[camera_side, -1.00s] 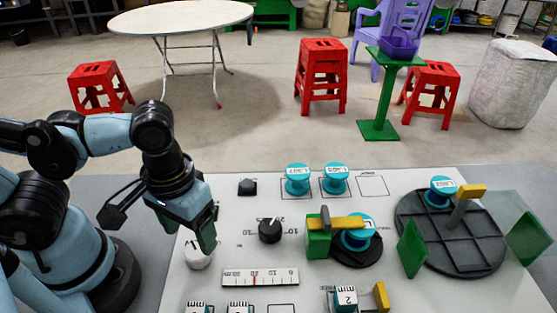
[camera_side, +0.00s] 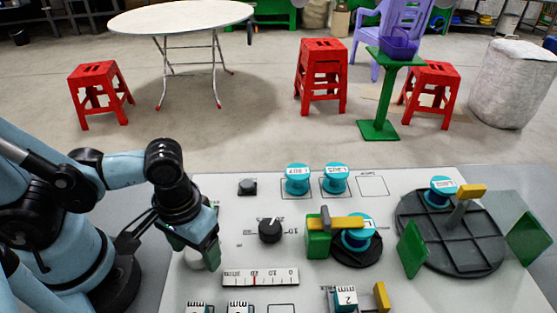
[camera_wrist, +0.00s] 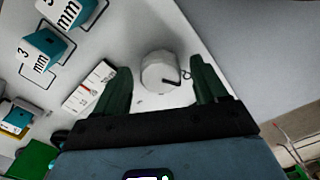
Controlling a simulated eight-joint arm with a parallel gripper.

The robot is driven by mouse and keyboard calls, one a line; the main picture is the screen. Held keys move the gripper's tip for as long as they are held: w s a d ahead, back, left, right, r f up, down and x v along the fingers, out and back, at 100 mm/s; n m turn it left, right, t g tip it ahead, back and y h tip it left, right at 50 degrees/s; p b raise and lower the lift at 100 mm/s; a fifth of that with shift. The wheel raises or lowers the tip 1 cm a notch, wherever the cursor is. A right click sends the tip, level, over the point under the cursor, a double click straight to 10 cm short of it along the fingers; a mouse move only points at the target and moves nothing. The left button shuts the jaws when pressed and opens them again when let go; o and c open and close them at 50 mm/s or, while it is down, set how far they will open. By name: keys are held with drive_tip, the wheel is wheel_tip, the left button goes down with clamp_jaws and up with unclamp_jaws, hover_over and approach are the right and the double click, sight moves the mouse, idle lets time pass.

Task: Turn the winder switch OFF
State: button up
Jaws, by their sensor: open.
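A round white knob (camera_side: 207,262) sits on the left side of the white panel, partly covered by my gripper (camera_side: 197,254) in the side view. In the wrist view, the white knob (camera_wrist: 158,74) lies between the two green fingers of my gripper (camera_wrist: 160,76), with visible gaps on both sides. My gripper is open, and its fingers are low beside the knob. A dark curved mark shows by the knob's right edge. I cannot read which label names the winder switch. A black dial (camera_side: 270,231) and a small black knob (camera_side: 247,187) stand farther right and back.
A scale with a red mark (camera_side: 261,277) lies in front right of the white knob. Cyan spools (camera_side: 297,179), a green block with a yellow bar (camera_side: 319,242) and a dark round tray (camera_side: 450,252) are farther right. White-topped blocks (camera_side: 238,308) stand at the front.

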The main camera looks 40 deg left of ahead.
drive_tip(key=c, duration=1.1)
drive_tip(key=shift+o, duration=0.2)
drive_tip(key=shift+m, duration=0.3)
drive_tip(key=m, duration=1.1)
drive_tip(key=shift+m, duration=0.3)
drive_tip(key=o, duration=1.1)
drive_tip(key=shift+c, duration=0.2)
